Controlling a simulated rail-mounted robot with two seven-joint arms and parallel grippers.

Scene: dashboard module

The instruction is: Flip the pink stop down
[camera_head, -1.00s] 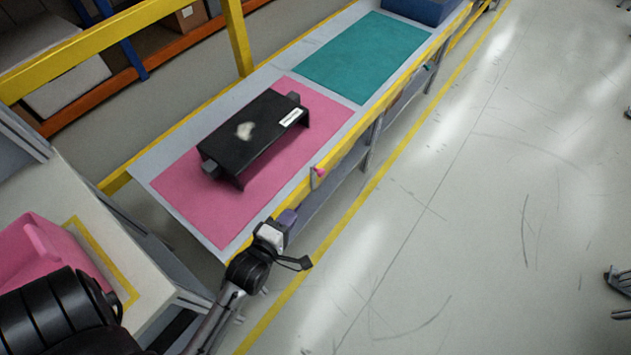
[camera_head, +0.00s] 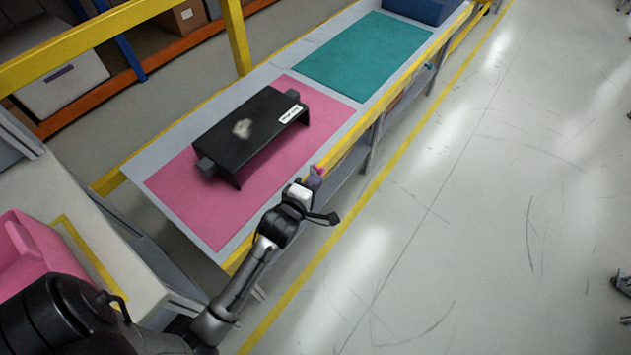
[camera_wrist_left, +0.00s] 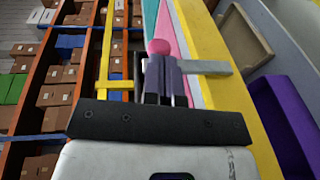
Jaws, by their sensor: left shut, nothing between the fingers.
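The pink stop (camera_head: 319,169) is a small pink knob at the yellow front edge of the table, beside the pink mat. In the left wrist view its pink ball (camera_wrist_left: 158,46) shows just beyond the fingertips, with a grey bar (camera_wrist_left: 204,67) running to the right. My left gripper (camera_head: 313,179) is at the stop, its purple-grey fingers closed together with nothing between them. The fingers also show in the left wrist view (camera_wrist_left: 163,75). They overlap the stop in view; I cannot tell whether they touch it. My right gripper is not in view.
A black dashboard module (camera_head: 250,130) stands on the pink mat (camera_head: 215,215). A teal mat (camera_head: 365,50) lies farther along, with a blue bin (camera_head: 420,8) beyond. A pink bin (camera_head: 35,250) is at lower left.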

